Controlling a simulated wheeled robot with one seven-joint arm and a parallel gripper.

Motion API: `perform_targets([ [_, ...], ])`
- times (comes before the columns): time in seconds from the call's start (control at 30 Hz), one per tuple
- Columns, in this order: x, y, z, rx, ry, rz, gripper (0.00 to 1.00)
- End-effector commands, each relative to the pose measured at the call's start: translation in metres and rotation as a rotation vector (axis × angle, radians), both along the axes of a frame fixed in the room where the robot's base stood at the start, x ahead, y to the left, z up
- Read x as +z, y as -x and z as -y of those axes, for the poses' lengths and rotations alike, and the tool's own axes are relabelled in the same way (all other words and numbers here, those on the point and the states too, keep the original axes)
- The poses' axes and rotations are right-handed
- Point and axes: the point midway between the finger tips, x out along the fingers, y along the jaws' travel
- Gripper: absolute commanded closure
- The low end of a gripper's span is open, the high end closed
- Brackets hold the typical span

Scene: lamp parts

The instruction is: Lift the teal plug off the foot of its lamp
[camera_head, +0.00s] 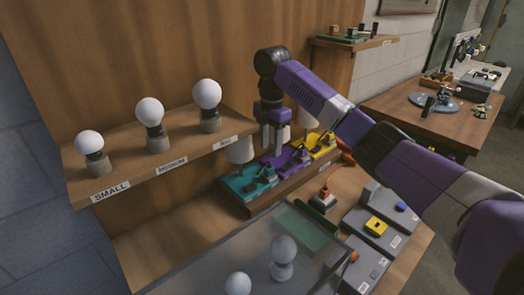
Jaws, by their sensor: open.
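A teal lamp foot (236,184) stands at the left end of a row of coloured feet on a wooden stand. Small dark and teal pieces sit on top of it. I cannot clearly tell the teal plug from these pieces at this size. My gripper (272,149) points down, above and behind the teal and purple feet, with its two grey fingers apart and nothing seen between them. It hides part of the area behind. I cannot tell its exact height over the teal foot.
A purple foot (276,160) and a yellow foot (326,151) stand right of the teal one. White shades (241,152) rise behind. A shelf (125,180) with bulbs is at left. A clear cover (225,260) and grey boxes (367,243) are in front.

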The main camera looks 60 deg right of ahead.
Motion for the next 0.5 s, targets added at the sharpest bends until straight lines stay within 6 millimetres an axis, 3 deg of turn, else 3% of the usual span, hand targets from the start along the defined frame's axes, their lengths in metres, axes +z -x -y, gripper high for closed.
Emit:
perform_targets([
  [0.17, -0.013, 0.001, 0.0, -0.001, -0.001, -0.002, 0.59],
  [0.5, -0.061, 0.001, 0.0, -0.002, -0.001, -0.003, 0.59],
])
